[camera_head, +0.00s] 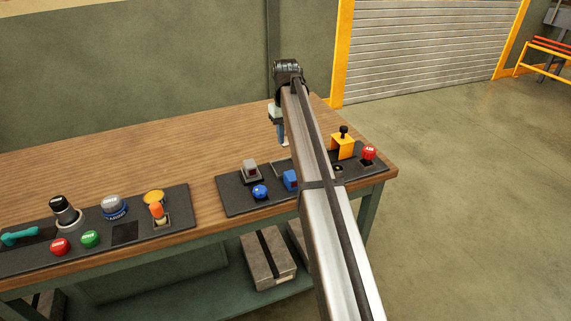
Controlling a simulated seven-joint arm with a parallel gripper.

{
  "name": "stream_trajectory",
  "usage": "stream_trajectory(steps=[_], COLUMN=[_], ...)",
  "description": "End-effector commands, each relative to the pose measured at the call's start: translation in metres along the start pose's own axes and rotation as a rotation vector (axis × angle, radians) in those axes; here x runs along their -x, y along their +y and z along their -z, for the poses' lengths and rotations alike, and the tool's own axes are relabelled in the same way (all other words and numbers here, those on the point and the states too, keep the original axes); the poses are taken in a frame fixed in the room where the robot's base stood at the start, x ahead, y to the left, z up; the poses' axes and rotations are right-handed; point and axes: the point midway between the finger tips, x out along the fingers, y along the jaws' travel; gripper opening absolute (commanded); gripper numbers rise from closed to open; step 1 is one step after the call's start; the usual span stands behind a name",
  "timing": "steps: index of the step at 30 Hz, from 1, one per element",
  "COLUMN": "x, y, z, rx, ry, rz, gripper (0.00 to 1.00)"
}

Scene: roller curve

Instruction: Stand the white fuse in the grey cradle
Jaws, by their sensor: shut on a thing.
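My gripper (281,138) hangs above the right-hand black panel, beside my arm. It is small in the view and partly covered by the arm. It is shut on a small pale thing at its tip, which looks like the white fuse; its outline is hard to make out. The fuse is above the panel, apart from the devices there. A grey block-like fixture (250,170) stands on the panel's back left; I cannot tell if it is the grey cradle. My arm hides the panel's middle.
A left panel (185,205) holds several controls. The wooden tabletop (150,150) behind is clear.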

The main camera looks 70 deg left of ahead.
Motion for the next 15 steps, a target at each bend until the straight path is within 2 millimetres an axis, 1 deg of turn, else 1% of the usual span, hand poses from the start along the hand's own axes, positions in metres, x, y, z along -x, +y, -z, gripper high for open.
stream_trajectory(steps=[9,15], x=[-0.049,-0.062], y=[0.000,0.000], z=[-0.001,-0.001], rx=[-0.001,-0.001], ry=[-0.001,-0.001], rz=[0.000,0.000], gripper=[0.00,0.00])
